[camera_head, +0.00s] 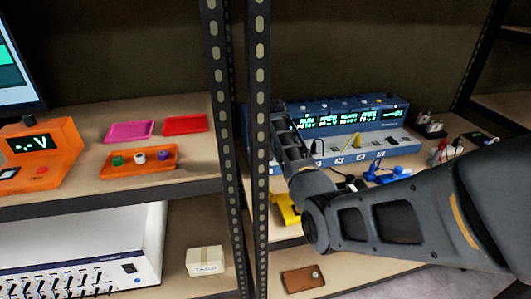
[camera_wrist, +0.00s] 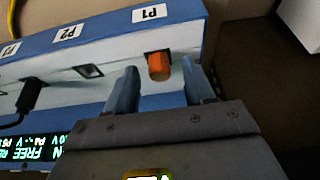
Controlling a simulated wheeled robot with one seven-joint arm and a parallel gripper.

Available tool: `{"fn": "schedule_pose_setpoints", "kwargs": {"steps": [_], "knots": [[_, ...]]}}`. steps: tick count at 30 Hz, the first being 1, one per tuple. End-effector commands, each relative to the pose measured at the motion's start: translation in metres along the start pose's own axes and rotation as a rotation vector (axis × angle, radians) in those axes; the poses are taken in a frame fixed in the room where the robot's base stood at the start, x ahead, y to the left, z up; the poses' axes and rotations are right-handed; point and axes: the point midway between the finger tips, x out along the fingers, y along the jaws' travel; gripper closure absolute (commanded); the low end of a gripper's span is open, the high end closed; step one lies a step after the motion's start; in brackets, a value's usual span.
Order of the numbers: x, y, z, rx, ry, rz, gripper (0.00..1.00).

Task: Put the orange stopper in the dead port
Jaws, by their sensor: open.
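The port under P2 (camera_wrist: 91,70) looks dark and empty. A black plug (camera_wrist: 31,96) with a cable is in the port further left. In the head view my gripper is at the dryer's left end and the stopper is hidden.
An orange tray (camera_head: 113,171) holds green, white and purple pieces beside pink (camera_head: 130,131) and red (camera_head: 185,124) trays. A rack post (camera_head: 259,150) stands left of my arm. A blue object (camera_head: 385,176) and cables lie before the dryer. A yellow piece (camera_head: 284,209) is below my gripper.

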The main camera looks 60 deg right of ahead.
Motion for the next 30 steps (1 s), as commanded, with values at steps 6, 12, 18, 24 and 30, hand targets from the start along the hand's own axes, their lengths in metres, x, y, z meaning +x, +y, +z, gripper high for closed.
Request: {"fn": "schedule_pose_setpoints", "kwargs": {"steps": [6,12,18,24,30], "knots": [[-0.011,0.000,-0.001,0.000,0.002,0.000,0.47],[-0.041,0.000,0.000,0.000,0.003,-0.001,0.47],[-0.068,0.000,0.000,0.000,0.002,-0.001,0.47],[-0.078,0.000,0.000,0.000,0.000,0.000,0.47],[-0.078,0.000,0.000,0.000,-0.001,0.000,0.47]]}}
